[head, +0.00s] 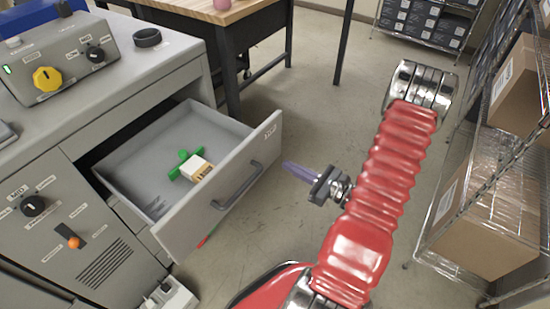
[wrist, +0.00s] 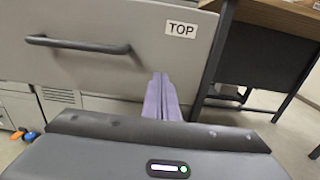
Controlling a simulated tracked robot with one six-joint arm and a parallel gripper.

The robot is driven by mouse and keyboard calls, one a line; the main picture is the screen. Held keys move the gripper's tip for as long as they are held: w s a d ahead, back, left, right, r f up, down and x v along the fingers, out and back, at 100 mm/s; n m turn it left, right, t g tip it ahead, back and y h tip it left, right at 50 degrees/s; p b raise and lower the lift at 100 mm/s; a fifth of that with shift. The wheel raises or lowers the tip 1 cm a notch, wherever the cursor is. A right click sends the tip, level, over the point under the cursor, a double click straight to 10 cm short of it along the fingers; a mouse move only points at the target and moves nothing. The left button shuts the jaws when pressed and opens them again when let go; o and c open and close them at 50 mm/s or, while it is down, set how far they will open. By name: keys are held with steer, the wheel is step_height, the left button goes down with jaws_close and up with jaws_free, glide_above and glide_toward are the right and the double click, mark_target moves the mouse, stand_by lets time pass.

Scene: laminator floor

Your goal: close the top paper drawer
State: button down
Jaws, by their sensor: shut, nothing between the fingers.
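The top paper drawer (head: 216,187) is pulled out of the grey machine in the head view. Its front faces my gripper and has a dark bar handle. A green object (head: 184,163) and a small cream and tan box (head: 197,169) lie inside it. In the wrist view the drawer front (wrist: 120,60) carries a "TOP" label (wrist: 181,29) and the handle (wrist: 78,44). My gripper (head: 287,166) is shut and empty, its purple fingers pointing at the drawer front near its label end. The fingers also show in the wrist view (wrist: 160,85); whether they touch the front I cannot tell.
The grey machine (head: 150,68) has a yellow knob (head: 47,78) and a black ring on top. A wooden-topped table (head: 215,14) stands behind the drawer. A wire shelf with wrapped boxes (head: 490,215) stands at the right. Floor between is clear.

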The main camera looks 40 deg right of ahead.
mark_target(265, 154)
steer(key=shift+x, duration=3.55)
